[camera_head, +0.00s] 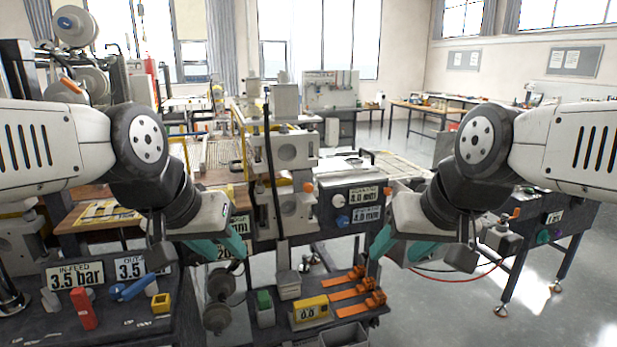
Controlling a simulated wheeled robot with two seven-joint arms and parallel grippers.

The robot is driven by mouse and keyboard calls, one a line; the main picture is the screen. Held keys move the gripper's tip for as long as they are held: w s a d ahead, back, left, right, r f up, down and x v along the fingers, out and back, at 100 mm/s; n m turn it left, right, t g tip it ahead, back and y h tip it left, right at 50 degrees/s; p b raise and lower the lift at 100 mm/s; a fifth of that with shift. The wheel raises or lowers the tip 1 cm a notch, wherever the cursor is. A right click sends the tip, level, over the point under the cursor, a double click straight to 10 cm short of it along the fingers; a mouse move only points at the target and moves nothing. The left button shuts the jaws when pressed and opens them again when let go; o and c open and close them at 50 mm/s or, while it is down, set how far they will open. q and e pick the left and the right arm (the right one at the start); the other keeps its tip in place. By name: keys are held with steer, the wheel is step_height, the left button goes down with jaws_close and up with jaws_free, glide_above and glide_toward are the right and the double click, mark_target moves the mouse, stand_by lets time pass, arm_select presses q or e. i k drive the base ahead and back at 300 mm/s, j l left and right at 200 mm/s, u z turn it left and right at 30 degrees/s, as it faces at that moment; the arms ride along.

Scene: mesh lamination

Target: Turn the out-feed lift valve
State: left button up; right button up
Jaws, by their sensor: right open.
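The valve panel (60,329) is at the lower left, with an IN-FEED gauge sign (75,276) and a partly hidden OUT gauge sign (130,268), both reading 3.5. A blue lever (133,288) lies tilted below the OUT sign. A red lever (83,309) stands nearly upright below the IN-FEED sign. My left gripper (221,252) has its teal fingers apart and is empty, to the right of the blue lever and clear of it. My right gripper (400,256) is open and empty, right of centre, far from the panel.
A yellow block (160,302) sits beside the blue lever. Dark round weights (218,300) stand right of the panel. A low shelf holds a yellow meter (310,309) and several orange-handled tools (348,294). The press column (290,150) rises between my arms. Open floor (450,320) lies at right.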

mark_target(148, 283)
steer(key=u, duration=1.4)
steer(key=i+j+u, duration=0.35)
steer(key=k+l, duration=0.05)
steer(key=l, duration=0.05)
